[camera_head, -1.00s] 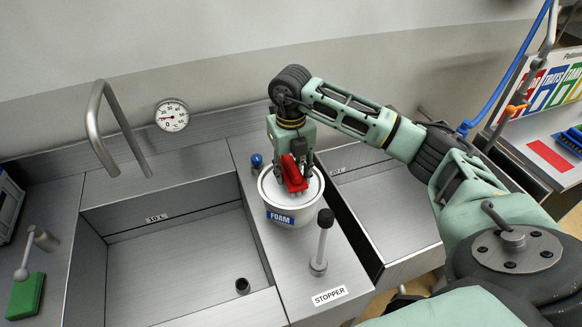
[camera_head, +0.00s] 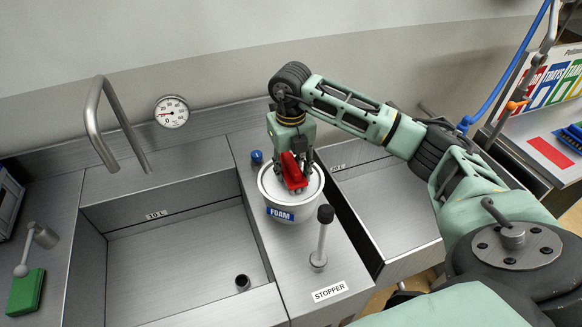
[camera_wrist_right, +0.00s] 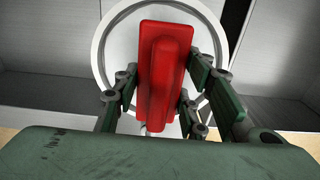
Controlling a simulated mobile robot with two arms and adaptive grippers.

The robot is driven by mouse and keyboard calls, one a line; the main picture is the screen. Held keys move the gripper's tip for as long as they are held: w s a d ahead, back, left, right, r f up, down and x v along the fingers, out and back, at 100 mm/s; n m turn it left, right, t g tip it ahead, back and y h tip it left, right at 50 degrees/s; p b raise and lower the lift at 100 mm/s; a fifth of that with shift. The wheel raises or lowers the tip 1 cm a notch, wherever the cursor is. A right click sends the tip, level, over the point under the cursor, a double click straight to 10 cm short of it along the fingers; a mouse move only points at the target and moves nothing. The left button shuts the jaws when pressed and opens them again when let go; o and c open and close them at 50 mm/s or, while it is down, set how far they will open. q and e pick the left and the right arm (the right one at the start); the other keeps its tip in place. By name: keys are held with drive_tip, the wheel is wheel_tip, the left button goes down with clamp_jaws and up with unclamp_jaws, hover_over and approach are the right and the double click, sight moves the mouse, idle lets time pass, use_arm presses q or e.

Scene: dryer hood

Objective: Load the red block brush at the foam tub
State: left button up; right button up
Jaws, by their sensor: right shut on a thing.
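The red block brush (camera_head: 292,170) is held upright in my right gripper (camera_head: 292,178), directly over the white foam tub (camera_head: 291,207) with the blue FOAM label. In the right wrist view the red brush (camera_wrist_right: 165,75) sits between both fingers, with the tub's round rim (camera_wrist_right: 104,52) behind it. The brush's lower end is within the tub's outline; whether it touches the foam is hard to tell. My left gripper is not in view.
A stopper lever with a black knob (camera_head: 325,215) stands just in front of the tub. A blue knob (camera_head: 256,157) is behind it. Sink basins lie on the left (camera_head: 185,245) and right (camera_head: 385,205). A green block (camera_head: 26,292) lies far left.

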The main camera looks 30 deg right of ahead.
sight(291, 161)
drive_tip(key=shift+f+b, duration=0.35)
drive_tip(key=shift+f, duration=0.1)
idle(1.2)
drive_tip(key=shift+r, duration=0.1)
drive_tip(key=shift+r+p, duration=2.25)
drive_tip(key=shift+r, duration=1.25)
